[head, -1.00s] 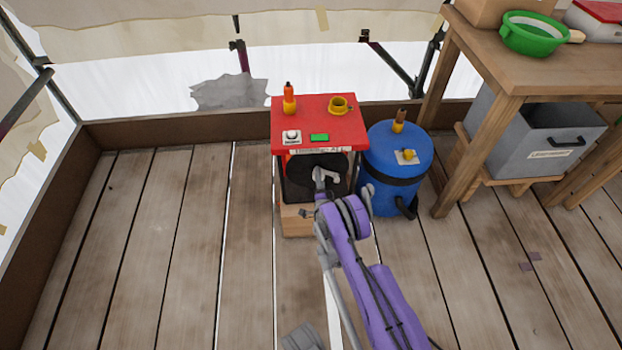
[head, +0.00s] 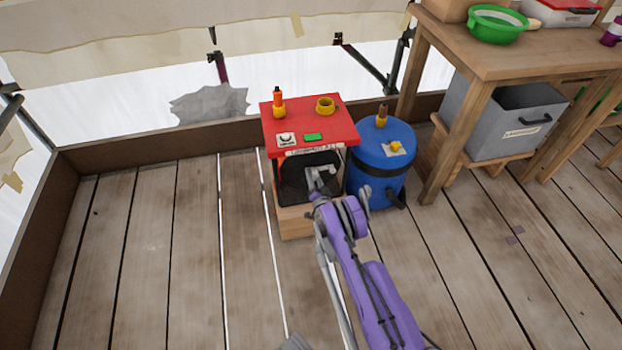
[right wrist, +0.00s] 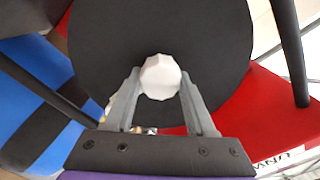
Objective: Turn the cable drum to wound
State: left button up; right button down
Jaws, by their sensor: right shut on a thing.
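The cable drum (head: 294,186) is a black disc set in the front of a red-topped unit (head: 345,133) on a wooden block. In the right wrist view the drum (right wrist: 100,35) fills the upper middle, with a pale faceted knob (right wrist: 160,77) in front of it. My right gripper (head: 318,178) reaches the drum's front. In the right wrist view its fingers (right wrist: 158,82) are shut on the knob, one on each side. Part of the drum is hidden behind the gripper in the head view.
A blue barrel (head: 376,178) stands close on the right of the unit. A wooden table (head: 480,55) with a green bowl (head: 493,28) stands farther right, above a grey bin (head: 500,138). The plank floor on the left is clear.

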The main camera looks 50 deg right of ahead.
dwell(0.4)
jog(key=shift+c, duration=1.1)
grip_release()
jog(key=shift+w, duration=0.1)
pick_arm(q)
jog(key=shift+a, duration=0.1)
pick_arm(e)
jog(key=shift+a, duration=0.1)
